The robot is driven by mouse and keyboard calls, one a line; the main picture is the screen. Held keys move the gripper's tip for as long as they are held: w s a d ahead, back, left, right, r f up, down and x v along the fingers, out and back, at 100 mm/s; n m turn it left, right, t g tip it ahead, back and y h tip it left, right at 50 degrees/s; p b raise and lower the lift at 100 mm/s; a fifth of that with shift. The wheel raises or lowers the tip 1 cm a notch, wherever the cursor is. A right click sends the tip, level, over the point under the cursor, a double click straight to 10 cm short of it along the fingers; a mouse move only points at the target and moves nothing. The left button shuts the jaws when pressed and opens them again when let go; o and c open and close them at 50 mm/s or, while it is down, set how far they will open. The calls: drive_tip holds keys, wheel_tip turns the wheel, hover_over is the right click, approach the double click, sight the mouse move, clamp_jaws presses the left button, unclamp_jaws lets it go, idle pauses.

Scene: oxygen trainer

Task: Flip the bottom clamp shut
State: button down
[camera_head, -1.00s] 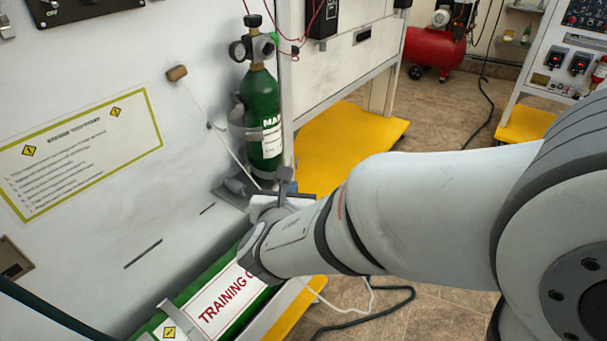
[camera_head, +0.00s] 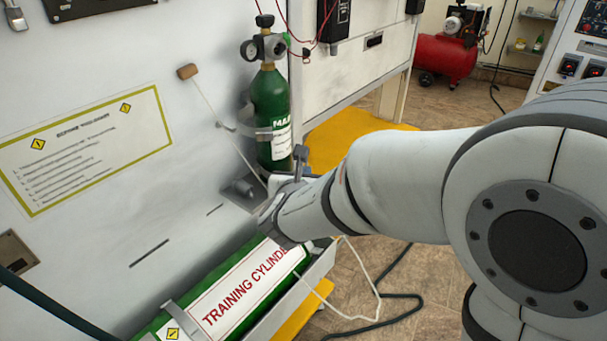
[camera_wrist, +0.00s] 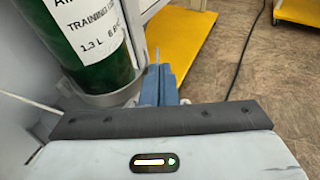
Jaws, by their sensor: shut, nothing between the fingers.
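A small green upright cylinder (camera_head: 270,98) stands against the white panel, with a gauge on top. A grey clamp band (camera_head: 262,133) crosses its middle. Near its foot is a dark grey fitting (camera_head: 238,190); my arm hides part of this area. In the wrist view, a grey band (camera_wrist: 112,98) curves around the lower part of the cylinder (camera_wrist: 88,45). I cannot tell whether the bottom clamp is open or latched.
A lying green training cylinder (camera_head: 235,295) is below my wrist. A yellow platform (camera_head: 345,135) lies behind my arm. A pale hose (camera_head: 372,280) and dark cable lie on the open floor to the right.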

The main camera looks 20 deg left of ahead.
drive_tip(key=shift+w, duration=0.25)
drive_tip(key=shift+r+b+x, duration=0.15)
drive_tip(key=shift+b+x, duration=0.35)
drive_tip(key=shift+x, duration=0.2)
drive_tip(key=shift+r+b+x, duration=0.15)
drive_tip(key=shift+b+x, duration=0.3)
drive_tip(key=shift+x, duration=0.25)
drive_tip(key=shift+w+a+r+b, duration=0.1)
drive_tip(key=shift+w+a+b, duration=0.2)
drive_tip(key=shift+w, duration=0.35)
drive_tip(key=shift+w+a+b, duration=0.15)
drive_tip(key=shift+w+a, duration=0.2)
drive_tip(key=shift+w, duration=0.35)
drive_tip(key=shift+s, duration=0.15)
